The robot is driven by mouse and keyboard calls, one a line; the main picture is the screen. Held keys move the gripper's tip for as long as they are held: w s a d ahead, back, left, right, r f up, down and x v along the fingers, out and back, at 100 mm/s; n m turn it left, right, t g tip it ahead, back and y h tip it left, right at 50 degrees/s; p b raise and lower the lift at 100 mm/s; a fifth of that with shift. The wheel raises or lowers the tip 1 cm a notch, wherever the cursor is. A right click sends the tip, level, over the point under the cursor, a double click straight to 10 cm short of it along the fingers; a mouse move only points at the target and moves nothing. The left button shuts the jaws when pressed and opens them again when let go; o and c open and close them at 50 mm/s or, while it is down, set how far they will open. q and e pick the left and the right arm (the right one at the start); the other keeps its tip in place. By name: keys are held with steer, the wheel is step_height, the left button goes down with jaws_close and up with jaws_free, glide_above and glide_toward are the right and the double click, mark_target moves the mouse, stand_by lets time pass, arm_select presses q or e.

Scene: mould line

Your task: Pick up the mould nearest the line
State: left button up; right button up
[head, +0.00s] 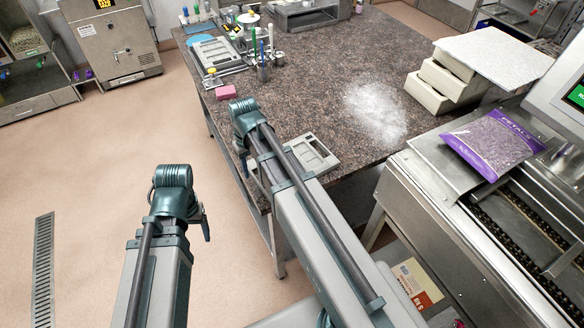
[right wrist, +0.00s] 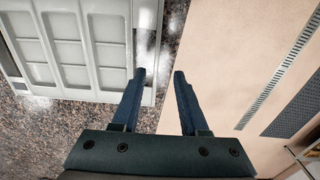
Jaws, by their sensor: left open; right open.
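A light grey mould (head: 312,155) with rectangular compartments lies flat on the speckled worktop near its front edge, partly hidden by my right arm in the head view. It fills the upper left of the right wrist view (right wrist: 68,52). My right gripper (right wrist: 160,73) is open with nothing between its fingers. Its left finger overlaps the mould's right rim in that view; its right finger shows over the floor. I cannot tell whether it touches. A second grey mould (head: 217,55) lies at the far left of the worktop. My left gripper (head: 205,226) is open, over the floor left of the worktop.
The line (head: 480,225), a steel machine with a conveyor, stands at the right with a purple petals bag (head: 492,140) on it. White powder (head: 375,108) lies mid-worktop. Stacked cream boxes (head: 440,88), a pink block (head: 225,92) and tool pots (head: 263,72) stand around it.

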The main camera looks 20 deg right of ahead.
mark_target(257, 180)
steer(key=f+b, duration=0.5)
steer(key=shift+s+d+f, duration=0.1)
steer(key=shift+d+f, duration=0.05)
steer(key=shift+d, duration=0.15)
jaws_close()
stand_by(1.3)
